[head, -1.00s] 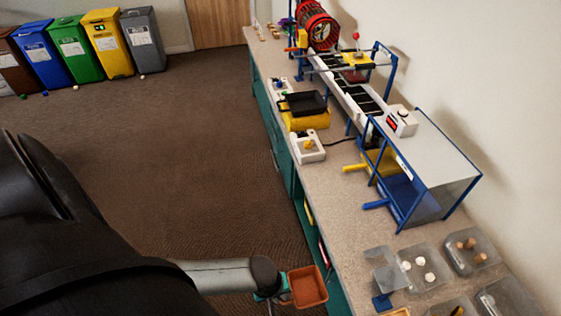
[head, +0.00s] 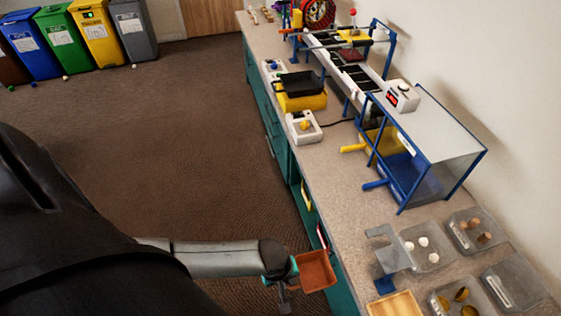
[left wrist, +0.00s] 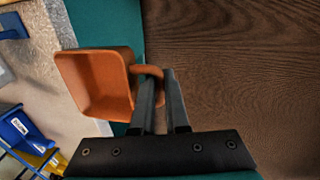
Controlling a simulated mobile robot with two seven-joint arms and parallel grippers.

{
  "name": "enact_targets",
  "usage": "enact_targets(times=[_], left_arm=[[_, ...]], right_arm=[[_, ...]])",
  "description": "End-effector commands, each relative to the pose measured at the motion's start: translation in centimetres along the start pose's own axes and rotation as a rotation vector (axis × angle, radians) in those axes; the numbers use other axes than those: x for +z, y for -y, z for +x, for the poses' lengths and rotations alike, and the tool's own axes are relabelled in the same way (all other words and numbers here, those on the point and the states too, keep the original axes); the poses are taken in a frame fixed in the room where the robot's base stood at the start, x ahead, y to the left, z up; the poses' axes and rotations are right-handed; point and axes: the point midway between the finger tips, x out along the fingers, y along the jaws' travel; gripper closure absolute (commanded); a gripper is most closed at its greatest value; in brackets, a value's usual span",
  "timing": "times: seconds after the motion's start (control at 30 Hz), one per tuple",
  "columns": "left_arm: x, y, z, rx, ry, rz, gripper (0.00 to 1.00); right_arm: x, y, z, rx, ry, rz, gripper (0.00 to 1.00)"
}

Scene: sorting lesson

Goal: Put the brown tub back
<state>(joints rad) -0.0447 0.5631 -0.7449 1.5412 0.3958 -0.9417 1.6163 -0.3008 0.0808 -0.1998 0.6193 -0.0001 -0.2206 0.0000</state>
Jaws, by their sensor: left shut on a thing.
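The brown tub (head: 316,271) is an orange-brown open box held beside the counter's front edge, over the floor side. It also shows in the left wrist view (left wrist: 95,82), with a loop handle on its side. My left gripper (left wrist: 163,90) is shut on that handle, and the inside of the tub looks empty. In the head view my left gripper (head: 286,278) is at the tub's left side. My right gripper is not in view.
The counter (head: 335,185) runs along the right. Near the tub are clear trays (head: 430,262) with small pieces, a wooden tray (head: 394,305) and a blue-framed clear-topped stand (head: 425,140). Coloured bins (head: 100,37) stand far left. The brown floor (head: 190,140) between is clear.

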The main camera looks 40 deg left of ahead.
Motion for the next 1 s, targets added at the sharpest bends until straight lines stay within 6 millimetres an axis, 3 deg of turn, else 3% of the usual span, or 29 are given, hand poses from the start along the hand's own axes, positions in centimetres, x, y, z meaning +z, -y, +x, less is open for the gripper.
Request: enact_targets(times=[1.0], left_arm=[[0.3,-7.1,1.7,0.002,0.000,0.001,1.00]], right_arm=[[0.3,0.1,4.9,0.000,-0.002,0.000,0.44]])
